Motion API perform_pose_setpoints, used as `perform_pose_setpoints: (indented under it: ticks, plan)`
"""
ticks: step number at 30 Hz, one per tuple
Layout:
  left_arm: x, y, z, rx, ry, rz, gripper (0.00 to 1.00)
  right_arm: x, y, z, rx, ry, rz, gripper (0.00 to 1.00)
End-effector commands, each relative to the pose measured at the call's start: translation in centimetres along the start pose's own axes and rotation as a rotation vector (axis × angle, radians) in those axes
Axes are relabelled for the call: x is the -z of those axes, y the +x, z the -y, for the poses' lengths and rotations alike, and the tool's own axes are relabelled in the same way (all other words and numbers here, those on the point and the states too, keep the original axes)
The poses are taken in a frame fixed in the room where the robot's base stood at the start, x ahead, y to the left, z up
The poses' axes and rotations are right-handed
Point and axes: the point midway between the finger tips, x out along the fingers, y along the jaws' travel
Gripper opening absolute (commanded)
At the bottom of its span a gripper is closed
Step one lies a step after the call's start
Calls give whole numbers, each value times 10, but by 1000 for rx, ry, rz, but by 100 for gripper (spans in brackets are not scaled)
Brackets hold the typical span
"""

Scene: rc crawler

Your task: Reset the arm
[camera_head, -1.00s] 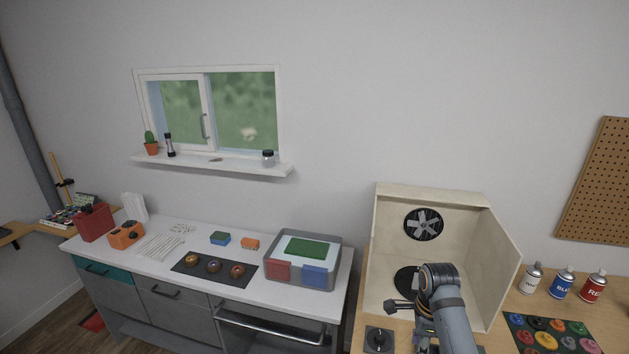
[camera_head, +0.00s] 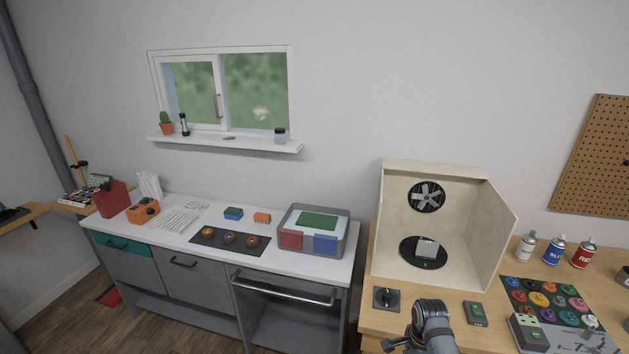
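One of my arms, apparently the right, rises at the bottom centre-right. Its wrist joint (camera_head: 432,312) stands in front of the spray booth. Its dark gripper (camera_head: 396,345) points left, low over the front of the wooden table, partly cut off by the lower edge. It seems to touch nothing, but whether its fingers are open or shut is unclear. My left gripper is not in view. In the open wooden booth (camera_head: 450,180), a small grey block (camera_head: 427,249) sits on the black turntable (camera_head: 408,252).
A knob box (camera_head: 386,298) and a small dark device (camera_head: 476,313) lie before the booth. Spray cans (camera_head: 555,251), a mat of coloured discs (camera_head: 515,291) and grey parts (camera_head: 592,335) are at right. The white bench (camera_head: 352,250) at left holds trays and bins.

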Motion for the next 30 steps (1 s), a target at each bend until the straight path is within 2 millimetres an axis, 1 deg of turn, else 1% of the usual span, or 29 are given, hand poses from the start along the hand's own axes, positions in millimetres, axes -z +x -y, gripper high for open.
perform_pose_setpoints:
  ticks: [1,2,5,6,8,9,11,12,14,15,16,17,18,21,23,24,26,28,30]
  plan:
    - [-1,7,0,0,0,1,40,0,28,-9,-6,-48,-1,37]
    - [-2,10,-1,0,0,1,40,0,43,-14,-4,-82,-3,37]
    - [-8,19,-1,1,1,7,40,0,98,-36,-2,-213,-11,37]
    - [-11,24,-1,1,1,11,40,0,125,-49,-2,-277,-16,37]
    - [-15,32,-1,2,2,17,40,0,171,-75,-4,-394,-24,37]
    - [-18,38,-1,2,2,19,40,0,202,-96,-3,-479,-31,37]
    - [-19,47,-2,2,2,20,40,-1,247,-132,-4,-617,-40,37]
    - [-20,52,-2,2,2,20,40,-2,275,-158,-3,-709,-47,37]
    - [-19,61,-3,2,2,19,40,-5,313,-200,-4,-850,-57,37]
    - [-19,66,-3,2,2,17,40,-6,336,-229,-5,-944,-64,37]
    - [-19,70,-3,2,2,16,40,-8,351,-252,-5,-1012,-68,37]
    - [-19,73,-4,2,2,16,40,-10,364,-273,-5,-1078,-73,37]
    - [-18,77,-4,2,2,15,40,-12,378,-300,-4,-1161,-78,37]
    - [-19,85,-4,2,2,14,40,-17,402,-358,-1,-1335,-91,37]
    - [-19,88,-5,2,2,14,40,-19,410,-382,0,-1411,-97,37]
    - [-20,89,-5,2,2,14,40,-20,412,-394,2,-1448,-102,37]
    - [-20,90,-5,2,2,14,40,-22,415,-406,4,-1488,-106,37]
    - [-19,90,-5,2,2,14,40,-22,415,-411,6,-1509,-109,37]
    - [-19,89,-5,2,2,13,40,-22,415,-412,8,-1514,-111,37]
